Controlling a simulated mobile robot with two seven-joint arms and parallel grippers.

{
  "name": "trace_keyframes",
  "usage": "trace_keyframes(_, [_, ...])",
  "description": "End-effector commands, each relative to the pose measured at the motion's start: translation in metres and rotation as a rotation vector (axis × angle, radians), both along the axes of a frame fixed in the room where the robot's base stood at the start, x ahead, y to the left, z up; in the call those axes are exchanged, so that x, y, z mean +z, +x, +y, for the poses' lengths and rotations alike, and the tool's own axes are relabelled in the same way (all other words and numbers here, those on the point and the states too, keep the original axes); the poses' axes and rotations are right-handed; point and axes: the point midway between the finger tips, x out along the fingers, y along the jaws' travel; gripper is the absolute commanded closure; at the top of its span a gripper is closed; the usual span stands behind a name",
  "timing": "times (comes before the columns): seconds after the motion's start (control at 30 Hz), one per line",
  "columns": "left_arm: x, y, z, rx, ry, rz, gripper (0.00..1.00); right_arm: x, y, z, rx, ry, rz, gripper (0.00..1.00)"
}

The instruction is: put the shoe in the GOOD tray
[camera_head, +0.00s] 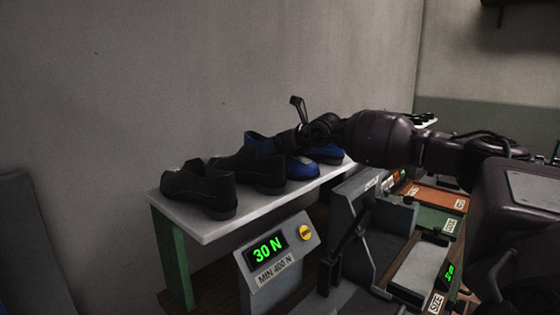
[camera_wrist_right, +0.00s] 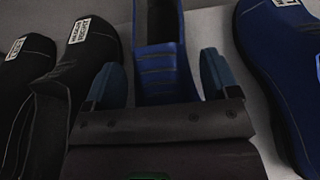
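Shoes stand in a row on a white shelf (camera_head: 225,222): two black shoes on the left, then a blue shoe (camera_head: 302,168) and another blue shoe (camera_head: 331,156), partly hidden by my arm. My right gripper (camera_head: 283,142) is over the nearer blue shoe. In the right wrist view my right gripper (camera_wrist_right: 160,85) is open, its fingers on either side of that blue shoe (camera_wrist_right: 160,40), with small gaps visible. A green tray (camera_head: 438,210) and an orange tray (camera_head: 437,193) are at the right; their labels are too small to read surely. My left gripper is not in view.
A grey press (camera_head: 357,225) with a lever stands in front of the shelf. Its panel (camera_head: 277,254) reads 30 N, MIN 400 N, with a yellow button. A grey plate (camera_head: 420,268) labelled SIZE is at the lower right. A wall closes off the back.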

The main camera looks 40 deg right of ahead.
Motion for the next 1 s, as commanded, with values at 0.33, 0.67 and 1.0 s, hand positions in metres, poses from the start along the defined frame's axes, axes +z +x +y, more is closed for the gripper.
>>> trace_keyframes(0.33, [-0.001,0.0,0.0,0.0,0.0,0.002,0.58,0.0,0.0,0.0,0.0,0.0,0.0,0.73])
trace_keyframes(0.67, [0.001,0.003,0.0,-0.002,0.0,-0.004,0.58,0.003,0.0,0.0,0.0,0.0,-0.003,0.92])
trace_keyframes(1.0, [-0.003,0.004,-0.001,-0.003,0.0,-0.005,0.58,0.049,0.0,0.0,-0.001,-0.001,-0.009,0.92])
